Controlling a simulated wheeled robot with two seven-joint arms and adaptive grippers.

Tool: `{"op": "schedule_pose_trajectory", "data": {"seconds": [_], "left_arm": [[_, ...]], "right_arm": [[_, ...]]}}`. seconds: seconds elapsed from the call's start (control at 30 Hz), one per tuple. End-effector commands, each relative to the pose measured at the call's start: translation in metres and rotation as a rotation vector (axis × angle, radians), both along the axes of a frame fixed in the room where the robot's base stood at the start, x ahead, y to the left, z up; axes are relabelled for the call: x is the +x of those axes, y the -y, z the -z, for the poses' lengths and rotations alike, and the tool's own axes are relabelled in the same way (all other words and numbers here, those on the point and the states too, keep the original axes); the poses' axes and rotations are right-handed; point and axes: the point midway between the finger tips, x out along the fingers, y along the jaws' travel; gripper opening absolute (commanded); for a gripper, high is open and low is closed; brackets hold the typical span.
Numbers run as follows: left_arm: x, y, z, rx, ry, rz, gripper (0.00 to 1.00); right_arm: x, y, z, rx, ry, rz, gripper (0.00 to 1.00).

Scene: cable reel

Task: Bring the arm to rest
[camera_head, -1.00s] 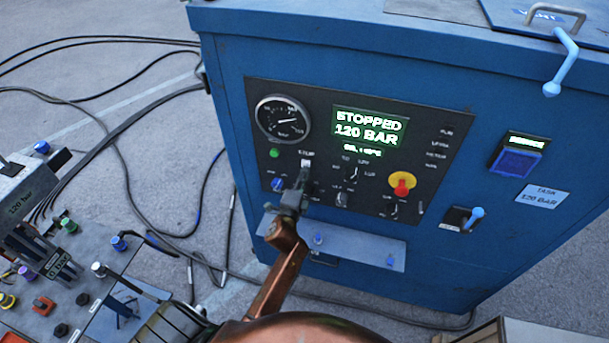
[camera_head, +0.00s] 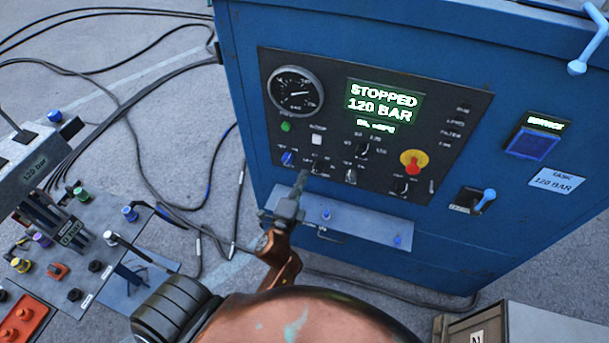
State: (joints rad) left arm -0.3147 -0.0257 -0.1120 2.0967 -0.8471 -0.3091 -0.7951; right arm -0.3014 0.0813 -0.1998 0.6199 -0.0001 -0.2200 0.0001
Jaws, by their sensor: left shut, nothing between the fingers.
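My left gripper (camera_head: 301,177) is shut and empty. It points up at the lower left of the black control panel (camera_head: 452,123) on the blue cabinet, overlapping the area under the white button (camera_head: 316,139). I cannot tell whether its tip touches the panel. My orange left arm (camera_head: 290,320) comes up from the bottom of the view. The display (camera_head: 384,103) reads "STOPPED 120 BAR". My right gripper is not in view.
The blue cabinet (camera_head: 560,235) fills the right side, with a shelf (camera_head: 375,226) jutting below the panel. A control console (camera_head: 60,255) stands at the left. Black cables (camera_head: 165,160) lie on the grey floor. A crate (camera_head: 540,325) stands at bottom right.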

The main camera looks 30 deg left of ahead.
Motion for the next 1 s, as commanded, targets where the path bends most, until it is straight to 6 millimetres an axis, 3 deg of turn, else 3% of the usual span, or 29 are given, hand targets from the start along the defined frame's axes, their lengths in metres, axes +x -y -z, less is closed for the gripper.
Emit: {"op": "schedule_pose_trajectory", "data": {"seconds": [0.37,0.47,0.57,0.77,1.0], "left_arm": [[0.000,-0.001,0.002,-0.001,-0.002,-0.001,0.00],[0.003,0.001,0.018,-0.024,-0.022,0.005,0.00],[0.008,0.005,0.061,-0.082,-0.075,0.019,0.00],[0.005,0.017,0.203,-0.289,-0.251,0.034,0.00],[-0.038,0.028,0.373,-0.547,-0.473,-0.019,0.00]], "right_arm": [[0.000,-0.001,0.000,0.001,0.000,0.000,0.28],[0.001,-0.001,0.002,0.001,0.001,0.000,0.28],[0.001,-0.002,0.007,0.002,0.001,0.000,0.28],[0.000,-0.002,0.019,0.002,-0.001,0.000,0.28],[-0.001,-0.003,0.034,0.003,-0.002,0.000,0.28]]}}
